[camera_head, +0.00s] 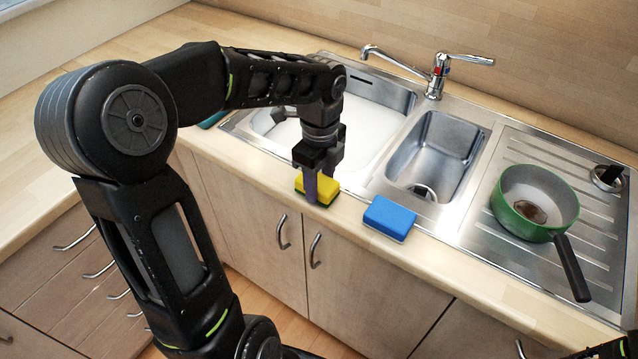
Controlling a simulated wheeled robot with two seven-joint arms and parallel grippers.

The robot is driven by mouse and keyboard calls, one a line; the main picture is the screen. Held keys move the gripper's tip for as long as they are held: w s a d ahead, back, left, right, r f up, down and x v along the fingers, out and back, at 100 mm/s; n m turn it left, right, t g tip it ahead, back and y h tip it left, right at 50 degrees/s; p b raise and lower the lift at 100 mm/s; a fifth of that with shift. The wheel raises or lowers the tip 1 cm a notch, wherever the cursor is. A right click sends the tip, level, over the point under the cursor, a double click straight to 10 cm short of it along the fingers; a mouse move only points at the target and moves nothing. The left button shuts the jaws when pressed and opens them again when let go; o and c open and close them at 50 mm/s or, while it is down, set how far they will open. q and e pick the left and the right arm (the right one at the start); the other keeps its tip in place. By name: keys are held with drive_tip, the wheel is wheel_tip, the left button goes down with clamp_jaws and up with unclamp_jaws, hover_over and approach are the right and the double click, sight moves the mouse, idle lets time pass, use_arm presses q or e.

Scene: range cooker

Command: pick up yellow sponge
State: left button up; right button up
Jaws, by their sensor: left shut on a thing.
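The yellow sponge (327,189) has a dark green underside and is at the front edge of the worktop, in front of the large sink basin. My left gripper (322,184) points down over it and is shut on it, with one finger across its near side. The far finger is mostly hidden. I cannot tell whether the sponge still touches the worktop. Of my right arm only a small dark part shows in the bottom right corner; its gripper is not seen.
A blue sponge (389,218) lies to the right on the worktop edge. The steel sink (440,150) with a tap (438,76) is behind. A green pan (530,205) stands on the drainer, its handle pointing forward. Cupboards with handles are below.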

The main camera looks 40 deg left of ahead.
sight(320, 182)
use_arm(q)
wheel_tip(320, 182, up, 10)
drive_tip(key=shift+f, duration=0.25)
idle(0.5)
drive_tip(key=o, duration=0.7)
drive_tip(key=c, duration=0.6)
drive_tip(key=shift+r, duration=0.1)
